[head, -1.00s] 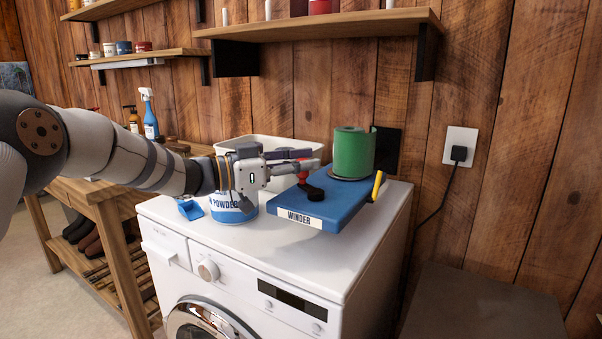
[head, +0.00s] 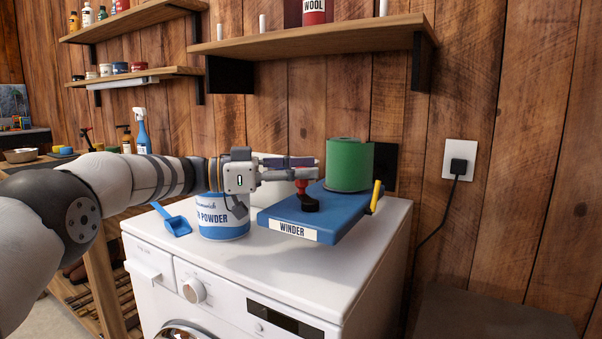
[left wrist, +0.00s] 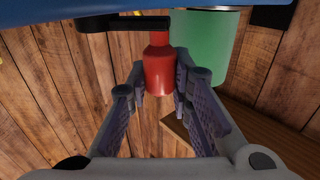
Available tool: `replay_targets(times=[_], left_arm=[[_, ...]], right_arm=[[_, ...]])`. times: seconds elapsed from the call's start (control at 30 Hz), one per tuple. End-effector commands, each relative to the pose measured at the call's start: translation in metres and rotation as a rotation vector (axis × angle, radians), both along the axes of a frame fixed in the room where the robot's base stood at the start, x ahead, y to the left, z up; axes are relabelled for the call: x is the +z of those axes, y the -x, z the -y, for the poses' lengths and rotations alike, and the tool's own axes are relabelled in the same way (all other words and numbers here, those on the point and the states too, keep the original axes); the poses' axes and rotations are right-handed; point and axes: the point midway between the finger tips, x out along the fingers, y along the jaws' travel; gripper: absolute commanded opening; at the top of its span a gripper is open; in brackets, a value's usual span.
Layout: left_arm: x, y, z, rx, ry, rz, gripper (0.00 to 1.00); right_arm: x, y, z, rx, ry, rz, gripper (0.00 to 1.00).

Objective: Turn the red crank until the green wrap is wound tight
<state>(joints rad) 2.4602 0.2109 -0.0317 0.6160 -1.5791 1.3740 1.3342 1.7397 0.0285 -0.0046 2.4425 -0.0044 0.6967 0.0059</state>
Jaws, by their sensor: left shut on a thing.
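The blue winder (head: 345,212) lies on top of the white washing machine. The green wrap (head: 349,165) stands on it as an upright roll with a smooth outside; no loose end shows. It also shows in the left wrist view (left wrist: 214,48). The red crank handle (head: 303,186) rises from a black part on the winder, in front of and left of the roll. My left gripper (head: 312,166) reaches in from the left and is shut on the red handle, which sits between the fingers in the left wrist view (left wrist: 158,72). My right gripper is not in view.
A powder tub (head: 222,222) stands just left of the winder, under my left gripper. A blue scoop (head: 173,222) lies left of it. A white bin (head: 270,195) stands behind. A yellow lever (head: 376,196) sticks up at the winder's right edge. A shelf (head: 320,40) hangs above.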

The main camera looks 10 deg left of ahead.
Motion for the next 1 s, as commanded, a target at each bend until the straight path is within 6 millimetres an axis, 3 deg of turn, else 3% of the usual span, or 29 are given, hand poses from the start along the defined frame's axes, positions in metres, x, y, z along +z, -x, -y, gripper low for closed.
replay_targets(times=[0.07, 0.1, 0.17, 0.53, 0.8, 1.0], left_arm=[[-0.001, 0.0, 0.001, -0.002, 0.0, -0.002, 0.0], [-0.001, 0.0, 0.001, -0.002, 0.0, -0.002, 0.29], [-0.001, 0.0, 0.001, -0.002, 0.0, -0.002, 0.41], [0.0, 0.003, -0.008, 0.003, -0.001, -0.001, 0.41], [0.0, 0.029, -0.073, 0.004, 0.001, -0.002, 0.41], [0.0, 0.044, -0.105, 0.0, 0.0, -0.001, 0.41]], right_arm=[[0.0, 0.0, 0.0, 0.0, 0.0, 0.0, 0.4], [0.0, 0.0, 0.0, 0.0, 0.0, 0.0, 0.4], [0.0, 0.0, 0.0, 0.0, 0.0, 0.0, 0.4], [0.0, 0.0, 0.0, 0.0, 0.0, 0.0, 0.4], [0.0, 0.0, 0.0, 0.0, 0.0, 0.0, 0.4], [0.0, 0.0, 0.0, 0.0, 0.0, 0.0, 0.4]])
